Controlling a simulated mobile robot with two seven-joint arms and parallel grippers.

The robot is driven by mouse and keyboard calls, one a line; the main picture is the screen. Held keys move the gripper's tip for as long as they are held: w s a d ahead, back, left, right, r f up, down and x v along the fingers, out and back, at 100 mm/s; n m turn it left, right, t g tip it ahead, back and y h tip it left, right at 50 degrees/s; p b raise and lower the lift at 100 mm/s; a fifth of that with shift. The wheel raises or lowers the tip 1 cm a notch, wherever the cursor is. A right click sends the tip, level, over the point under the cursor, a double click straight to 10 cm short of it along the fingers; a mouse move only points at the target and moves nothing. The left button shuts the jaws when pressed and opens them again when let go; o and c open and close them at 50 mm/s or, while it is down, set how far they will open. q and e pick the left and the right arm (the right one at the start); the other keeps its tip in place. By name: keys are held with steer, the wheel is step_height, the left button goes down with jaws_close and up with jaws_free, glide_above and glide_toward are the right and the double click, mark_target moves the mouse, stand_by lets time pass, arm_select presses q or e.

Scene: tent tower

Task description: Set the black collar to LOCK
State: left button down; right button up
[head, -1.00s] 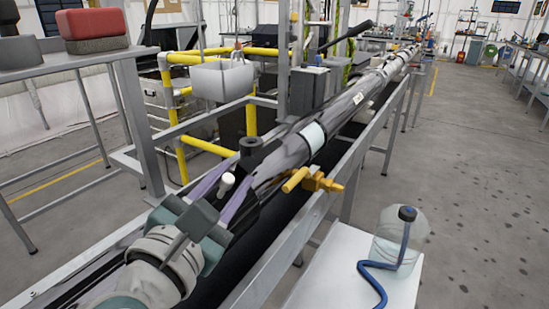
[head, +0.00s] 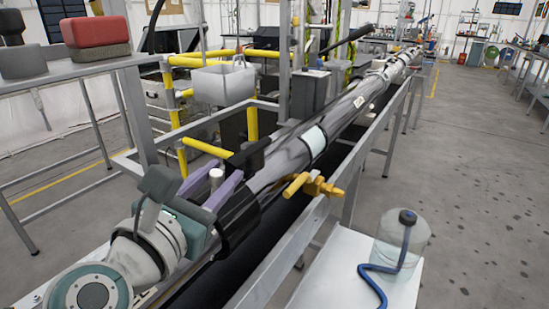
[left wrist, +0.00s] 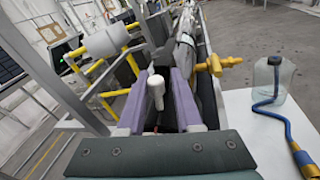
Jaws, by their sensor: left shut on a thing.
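The black collar (head: 240,222) sits around the long grey pipe (head: 292,158), with a dark block (head: 246,160) standing out from its upper left side. A white-capped handle (head: 215,177) stands beside it and shows in the left wrist view (left wrist: 155,92). My left gripper (head: 212,186) has its purple fingers on either side of this handle and is shut on it. In the left wrist view the fingers (left wrist: 157,105) flank the handle's shaft. No LOCK marking is readable. My right gripper is in neither view.
A yellow valve (head: 315,185) sticks out right of the pipe. A clear bottle (head: 402,240) with a blue hose stands on a white table at the lower right. Yellow rails (head: 207,147) and a white box (head: 224,80) lie to the left.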

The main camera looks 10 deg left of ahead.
mark_target(203, 189)
arm_select(q)
steer(key=a+n, duration=0.2)
steer(key=w+a+n+g+p, duration=0.1)
steer(key=shift+w+a+r+n, duration=0.1)
steer(key=shift+a+r+n, duration=0.1)
steer(key=shift+r+n, duration=0.1)
steer(key=shift+w+a+f+n+h, duration=0.15)
steer(key=shift+a+n+h, duration=0.05)
steer(key=shift+a+n, duration=0.2)
steer(key=shift+w+a+f+n+h, duration=0.1)
steer(key=shift+a+n+h, duration=0.1)
steer(key=shift+a+n, duration=0.15)
steer(key=shift+a+f+g, duration=0.1)
steer(key=shift+g, duration=0.2)
steer(key=shift+s+a+f+n, duration=0.1)
steer(key=shift+f+n, duration=0.1)
steer(key=shift+n, duration=0.05)
steer(key=c, duration=1)
jaws_free()
steer(key=shift+o, duration=1.2)
steer(key=shift+r, duration=0.1)
steer(key=shift+r, duration=0.15)
